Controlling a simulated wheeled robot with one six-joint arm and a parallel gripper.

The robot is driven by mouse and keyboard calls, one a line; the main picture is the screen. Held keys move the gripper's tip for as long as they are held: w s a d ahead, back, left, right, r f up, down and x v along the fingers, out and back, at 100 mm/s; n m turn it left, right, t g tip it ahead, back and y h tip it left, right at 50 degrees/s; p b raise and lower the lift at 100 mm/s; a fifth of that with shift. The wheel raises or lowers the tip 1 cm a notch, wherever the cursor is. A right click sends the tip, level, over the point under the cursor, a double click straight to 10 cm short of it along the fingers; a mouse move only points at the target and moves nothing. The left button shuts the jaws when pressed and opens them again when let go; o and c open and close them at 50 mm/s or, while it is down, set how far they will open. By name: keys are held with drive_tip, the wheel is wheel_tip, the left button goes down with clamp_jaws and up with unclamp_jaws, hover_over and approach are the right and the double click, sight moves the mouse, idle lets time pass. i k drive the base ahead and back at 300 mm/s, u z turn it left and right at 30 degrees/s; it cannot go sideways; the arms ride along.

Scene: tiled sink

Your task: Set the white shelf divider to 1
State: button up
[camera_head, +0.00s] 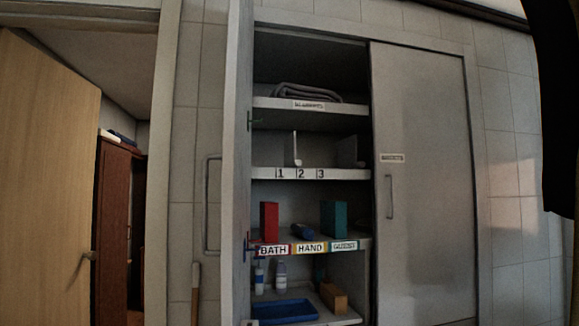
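The white shelf divider (295,150) stands upright on the middle shelf (345,174) of the open cabinet. The shelf's front edge carries the marks 1 (280,174), 2 (300,174) and 3 (321,173) from left to right. The divider's foot is just behind the 2, to the right of the 1. A grey upright piece (350,151) stands farther right on the same shelf, past the 3. My gripper is not in view.
The left cabinet door (238,160) stands open; the right door (425,180) is shut. A folded blanket (305,93) lies above. Red (269,222) and teal (334,219) items stand below. A wooden door (45,170) is at far left. A dark shape fills the upper right edge.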

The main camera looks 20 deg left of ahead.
sight(291, 151)
drive_tip(key=u, duration=0.5)
drive_tip(key=i, duration=0.85)
drive_tip(key=u, duration=0.65)
